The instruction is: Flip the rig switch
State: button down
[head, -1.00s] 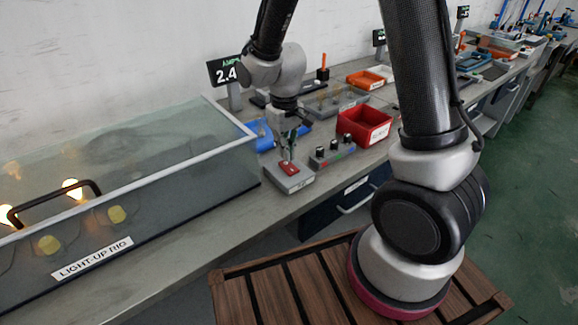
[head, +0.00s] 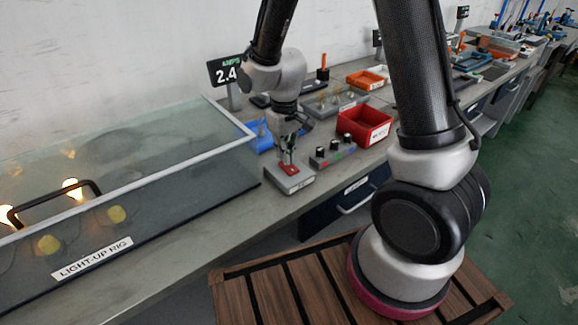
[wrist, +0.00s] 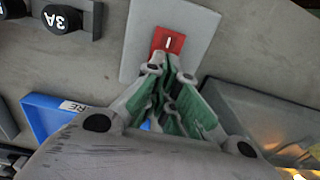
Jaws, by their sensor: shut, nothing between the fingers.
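The rig switch is a red rocker (head: 290,169) on a grey box (head: 298,184) near the bench's front edge. In the wrist view the red rocker (wrist: 169,40) with a white bar mark sits on its pale plate (wrist: 196,30). My gripper (head: 288,161) is shut and empty, pointing down with its tips at the rocker. In the wrist view the closed fingertips (wrist: 168,62) overlap the rocker's near edge and hide that part. I cannot tell whether they press on it.
The glass-covered light-up rig (head: 120,190) with lit bulbs stands at left. A knob box (head: 332,154) and a red bin (head: 365,128) stand right of the switch. A blue tray (wrist: 60,116) lies close by. The display (head: 226,72) reads 2.4.

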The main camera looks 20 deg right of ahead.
jog(key=shift+f, duration=0.6)
jog(key=shift+r, duration=3.5)
